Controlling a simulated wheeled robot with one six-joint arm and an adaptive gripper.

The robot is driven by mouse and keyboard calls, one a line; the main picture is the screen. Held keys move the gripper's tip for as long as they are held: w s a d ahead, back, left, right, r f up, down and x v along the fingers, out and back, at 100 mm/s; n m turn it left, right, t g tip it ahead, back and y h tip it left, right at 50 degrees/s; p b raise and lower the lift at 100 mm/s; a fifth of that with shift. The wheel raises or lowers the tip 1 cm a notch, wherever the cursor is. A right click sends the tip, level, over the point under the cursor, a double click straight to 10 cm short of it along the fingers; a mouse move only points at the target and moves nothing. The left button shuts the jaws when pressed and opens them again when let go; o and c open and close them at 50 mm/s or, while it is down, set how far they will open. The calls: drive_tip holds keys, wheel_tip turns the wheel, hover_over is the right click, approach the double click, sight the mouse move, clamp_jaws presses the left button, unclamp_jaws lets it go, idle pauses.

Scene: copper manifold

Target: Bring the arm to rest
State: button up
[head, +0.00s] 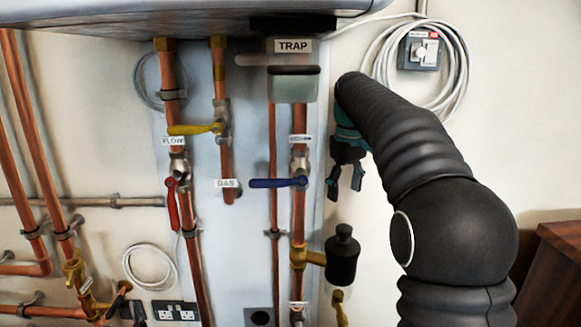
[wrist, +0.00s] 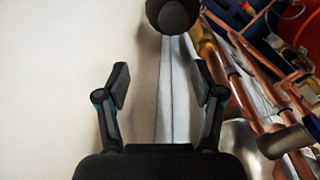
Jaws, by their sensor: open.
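My gripper (head: 345,180) hangs at the end of my black arm in the head view, just right of the pipe board and its blue-handled valve (head: 280,183). Its fingers point down and stand apart with nothing between them. In the wrist view my gripper (wrist: 161,85) is also open and empty. Beyond its fingers are a pale wall and a round black thing at the top. I cannot see the gripper touching anything.
Copper pipes carry a yellow lever (head: 195,129) and a red lever (head: 173,205). A black canister (head: 342,257) sits below my gripper. A boiler casing (head: 200,14) spans the top. A coiled white cable (head: 455,75) hangs behind my arm. A wooden cabinet (head: 560,262) stands at right.

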drive_tip(key=f, duration=0.1)
drive_tip(key=s+f+m, duration=0.1)
drive_tip(key=f, duration=0.1)
drive_tip(key=s+f+m, duration=0.1)
drive_tip(key=shift+f, duration=0.4)
drive_tip(key=shift+m+t, duration=0.4)
drive_tip(key=shift+m, duration=0.4)
drive_tip(key=s, duration=0.1)
drive_tip(key=s+f, duration=0.1)
drive_tip(key=s, duration=0.1)
drive_tip(key=shift+s+f, duration=0.3)
drive_tip(key=shift+f, duration=0.1)
drive_tip(key=s+f+m+t, duration=0.1)
drive_tip(key=s+f+t, duration=0.1)
drive_tip(key=s, duration=1.2)
drive_tip(key=s+f+m+t, duration=0.1)
drive_tip(key=s+f, duration=0.4)
drive_tip(key=s, duration=0.8)
drive_tip(key=shift+s+m+t, duration=0.4)
drive_tip(key=shift+m, duration=0.1)
